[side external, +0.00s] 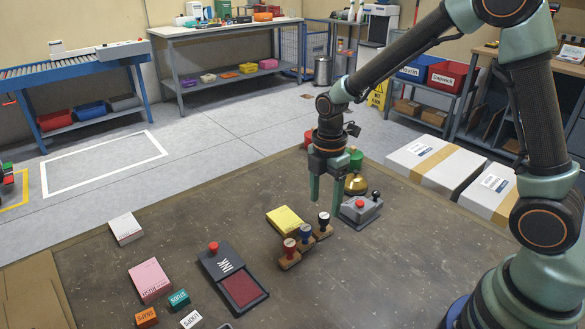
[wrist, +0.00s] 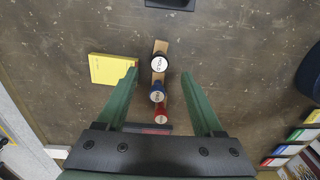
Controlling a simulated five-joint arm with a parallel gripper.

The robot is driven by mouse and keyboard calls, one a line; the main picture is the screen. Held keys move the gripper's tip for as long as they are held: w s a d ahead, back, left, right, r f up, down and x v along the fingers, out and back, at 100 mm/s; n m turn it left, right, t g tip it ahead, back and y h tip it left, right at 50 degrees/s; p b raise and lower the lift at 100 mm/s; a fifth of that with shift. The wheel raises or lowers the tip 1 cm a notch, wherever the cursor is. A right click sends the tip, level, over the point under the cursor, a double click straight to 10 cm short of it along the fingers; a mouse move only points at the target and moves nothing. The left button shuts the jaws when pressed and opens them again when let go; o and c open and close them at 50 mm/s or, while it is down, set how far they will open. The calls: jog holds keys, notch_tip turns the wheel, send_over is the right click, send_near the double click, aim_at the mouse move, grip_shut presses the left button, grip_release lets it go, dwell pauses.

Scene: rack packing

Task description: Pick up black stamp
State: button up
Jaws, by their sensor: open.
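The black stamp (side external: 324,219) stands upright at the far right end of a small wooden rack (side external: 289,262). The blue stamp (side external: 306,233) and the red stamp (side external: 290,246) stand in the same rack. In the wrist view the round, white-labelled top of the black stamp (wrist: 160,63) lies between my fingertips, touching neither; the blue stamp (wrist: 157,91) and red stamp (wrist: 161,113) line up nearer my palm. My gripper (side external: 325,207) is open and empty, pointing down above the rack; its green fingers (wrist: 160,73) flank the row.
A yellow pad (side external: 285,221) lies just beside the rack. A grey device with a red button (side external: 361,209) and a brass bell (side external: 355,184) stand close on the right. A red ink pad (side external: 240,288) lies left. White boxes (side external: 430,160) stand beyond the table edge.

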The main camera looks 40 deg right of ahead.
aim_at(324, 216)
jog(key=shift+d+f, duration=0.15)
jog(key=shift+f, duration=3.35)
grip_shut()
